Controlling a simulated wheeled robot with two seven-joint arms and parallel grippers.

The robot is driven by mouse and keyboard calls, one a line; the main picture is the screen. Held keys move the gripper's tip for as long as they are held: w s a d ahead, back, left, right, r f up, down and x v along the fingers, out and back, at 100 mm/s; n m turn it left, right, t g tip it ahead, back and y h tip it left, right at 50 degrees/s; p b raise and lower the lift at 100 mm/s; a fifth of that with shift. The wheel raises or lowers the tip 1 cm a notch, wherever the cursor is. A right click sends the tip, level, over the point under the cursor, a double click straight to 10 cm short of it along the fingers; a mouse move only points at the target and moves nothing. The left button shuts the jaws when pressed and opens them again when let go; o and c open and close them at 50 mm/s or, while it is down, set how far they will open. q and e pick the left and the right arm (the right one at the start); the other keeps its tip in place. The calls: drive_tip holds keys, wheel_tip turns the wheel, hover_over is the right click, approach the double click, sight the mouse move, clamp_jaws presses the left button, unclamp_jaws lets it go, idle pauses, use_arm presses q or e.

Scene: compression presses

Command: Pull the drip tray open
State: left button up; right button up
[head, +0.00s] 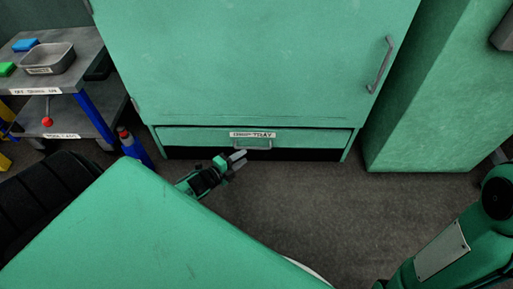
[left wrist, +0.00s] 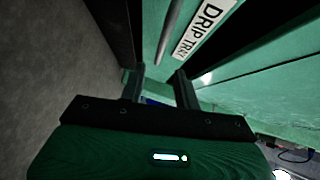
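The drip tray (head: 195,137) is a wide green drawer front low on the green press cabinet, with a dark line along its top edge. It looks shut or nearly so. Its label reads DRIP TRAY, and a grey bar handle (head: 253,147) sits below it. The handle (left wrist: 169,32) and label (left wrist: 205,27) also show in the left wrist view. My left gripper (head: 239,159) is just in front of and below the handle. In the left wrist view its two fingers (left wrist: 160,84) are apart, with nothing seen between them. My right gripper is out of view.
A shelf cart (head: 90,50) at the left holds a metal pan (head: 48,59) and small coloured blocks. A blue bottle (head: 134,148) stands by the cabinet's left corner. Another green cabinet (head: 430,90) stands at the right. The floor (head: 300,210) before the tray is clear.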

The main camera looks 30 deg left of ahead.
sight(257, 148)
use_arm(q)
drive_tip(key=shift+b+x, duration=1.9)
drive_tip(key=shift+x, duration=2.35)
drive_tip(key=shift+f, duration=0.1)
drive_tip(key=shift+c, duration=0.4)
clamp_jaws()
